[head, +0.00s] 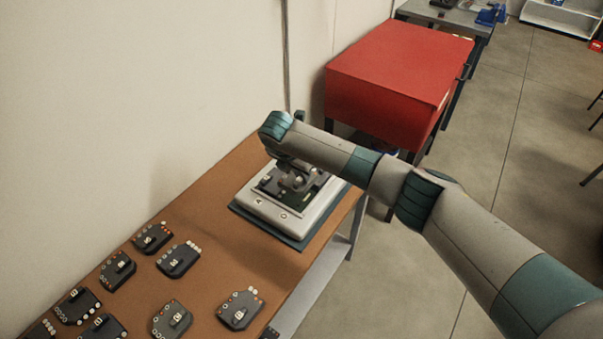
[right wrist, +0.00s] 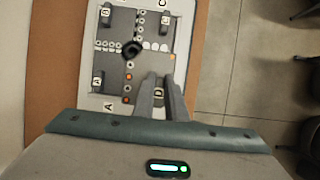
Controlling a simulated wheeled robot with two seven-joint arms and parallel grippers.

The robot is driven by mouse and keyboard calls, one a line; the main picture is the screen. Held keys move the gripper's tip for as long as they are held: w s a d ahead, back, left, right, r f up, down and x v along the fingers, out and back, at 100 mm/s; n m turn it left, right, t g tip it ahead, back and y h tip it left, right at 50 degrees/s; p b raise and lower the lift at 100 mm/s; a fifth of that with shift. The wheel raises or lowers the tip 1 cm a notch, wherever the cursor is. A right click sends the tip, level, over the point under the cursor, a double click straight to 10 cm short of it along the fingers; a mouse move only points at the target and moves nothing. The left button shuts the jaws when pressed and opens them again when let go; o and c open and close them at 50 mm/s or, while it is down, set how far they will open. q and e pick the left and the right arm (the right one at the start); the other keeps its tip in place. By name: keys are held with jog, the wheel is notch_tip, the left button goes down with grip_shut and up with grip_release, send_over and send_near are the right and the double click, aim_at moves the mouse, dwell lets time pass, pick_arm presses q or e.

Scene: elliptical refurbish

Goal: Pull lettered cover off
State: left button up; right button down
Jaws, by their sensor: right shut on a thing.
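A pale grey device (head: 292,222) on a dark base sits at the far end of the brown table. Its recessed top holds dark covers in quadrants, and letters mark its rim. My right gripper (head: 291,182) reaches down over this top and partly hides it. In the right wrist view my right gripper (right wrist: 160,82) is shut on the raised part of a lettered cover in the quadrant beside the letter D. The fingers hide most of that part. The other quadrants show covers with upright tabs (right wrist: 97,80). I cannot tell whether the held cover is raised. My left gripper is not in view.
Several dark lettered modules (head: 178,259) lie spread on the brown table (head: 218,228) nearer me. A red cabinet (head: 400,70) stands beyond the table's far end. A wall runs along the left; the floor on the right is open.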

jog(key=shift+r+p, duration=1.45)
jog(key=shift+r, duration=3.4)
